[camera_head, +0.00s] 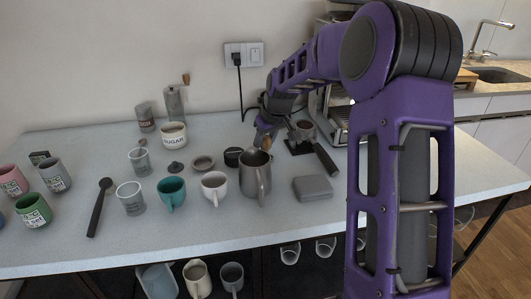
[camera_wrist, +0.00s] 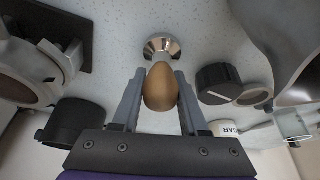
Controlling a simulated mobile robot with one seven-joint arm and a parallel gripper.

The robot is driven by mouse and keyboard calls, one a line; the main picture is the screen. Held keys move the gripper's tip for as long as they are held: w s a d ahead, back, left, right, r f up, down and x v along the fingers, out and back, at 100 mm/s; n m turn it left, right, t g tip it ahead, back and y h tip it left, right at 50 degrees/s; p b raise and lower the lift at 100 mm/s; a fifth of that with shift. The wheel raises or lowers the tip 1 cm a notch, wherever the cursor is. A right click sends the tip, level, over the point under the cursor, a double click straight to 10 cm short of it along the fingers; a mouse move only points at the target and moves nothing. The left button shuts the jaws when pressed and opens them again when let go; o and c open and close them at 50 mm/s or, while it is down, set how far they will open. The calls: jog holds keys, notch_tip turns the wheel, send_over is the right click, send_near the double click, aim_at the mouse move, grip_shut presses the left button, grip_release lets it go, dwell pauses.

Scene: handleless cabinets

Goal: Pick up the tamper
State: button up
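The tamper has a brown, egg-shaped wooden handle (camera_wrist: 161,88) and a round shiny metal base (camera_wrist: 162,46). In the wrist view it is in the middle, with its handle between the fingers of my gripper (camera_wrist: 160,90). The two grey fingers stand apart on either side of the handle, with what looks like a thin gap; firm contact is not visible. The base appears to be on the table. In the head view the gripper (camera_head: 265,127) is low at the back of the table, and the tamper (camera_head: 262,139) is partly hidden behind the steel pitcher.
A steel pitcher (camera_head: 255,175) stands just in front, and a black round container (camera_head: 233,157) is to the left. A portafilter (camera_head: 325,158) lies at the right near the coffee machine (camera_head: 335,118). Cups, including a teal one (camera_head: 171,192), crowd the left. A grey block (camera_head: 312,188) lies right.

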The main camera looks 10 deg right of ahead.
grip_shut()
dwell(0.9)
